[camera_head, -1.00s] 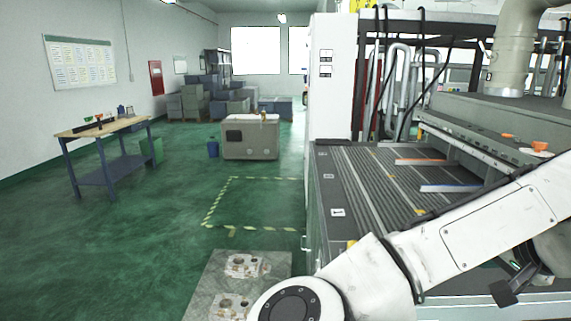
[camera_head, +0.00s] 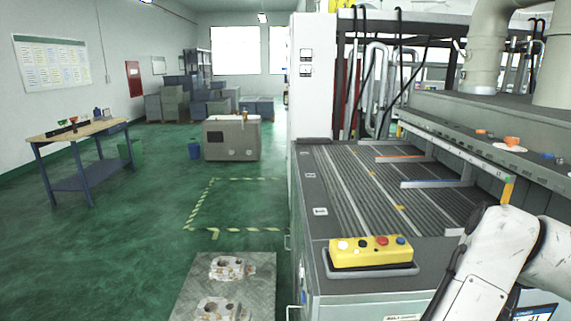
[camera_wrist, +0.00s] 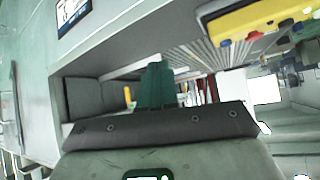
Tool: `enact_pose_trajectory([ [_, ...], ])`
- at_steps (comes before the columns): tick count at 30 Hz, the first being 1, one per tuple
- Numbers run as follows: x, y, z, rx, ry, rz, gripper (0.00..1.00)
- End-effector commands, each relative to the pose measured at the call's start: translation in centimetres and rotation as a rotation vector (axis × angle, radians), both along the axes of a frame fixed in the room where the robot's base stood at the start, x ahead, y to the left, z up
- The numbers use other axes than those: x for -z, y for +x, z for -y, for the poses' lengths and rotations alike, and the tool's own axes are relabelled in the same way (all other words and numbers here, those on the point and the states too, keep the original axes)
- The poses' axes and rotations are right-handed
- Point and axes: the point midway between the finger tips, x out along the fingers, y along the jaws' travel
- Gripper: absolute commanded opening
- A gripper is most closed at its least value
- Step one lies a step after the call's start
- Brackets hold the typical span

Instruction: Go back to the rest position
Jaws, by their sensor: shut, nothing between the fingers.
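My gripper (camera_wrist: 156,72) shows in the wrist view as a dark green finger pair standing up from a dark bar. It is shut, with nothing held. In the head view my white arm is folded at the lower right, in front of the machine's near corner, and my gripper is not visible there. The wrist view is tilted and shows the machine's side and the yellow control box (camera_wrist: 262,20) at the upper right, apart from my fingers.
The grey machine (camera_head: 340,190) with a ribbed bed fills the right, with the yellow control box (camera_head: 371,252) on its front edge. A grey plate (camera_head: 255,290) with aluminium castings (camera_head: 226,268) lies on the floor.

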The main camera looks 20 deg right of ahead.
Motion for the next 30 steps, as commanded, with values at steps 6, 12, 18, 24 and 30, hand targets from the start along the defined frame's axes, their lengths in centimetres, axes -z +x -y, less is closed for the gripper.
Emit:
enact_pose_trajectory([
  [6, 5.3, -1.3, -1.6, -0.115, -0.101, -0.142, 0.0],
  [12, 12.0, -3.7, -4.5, -0.243, -0.119, -0.284, 0.0],
  [18, 19.8, -8.3, -8.7, -0.379, -0.065, -0.442, 0.0],
  [24, 27.1, -15.4, -14.1, -0.502, 0.055, -0.599, 0.0],
  [30, 31.0, -21.2, -18.5, -0.572, 0.168, -0.697, 0.0],
])
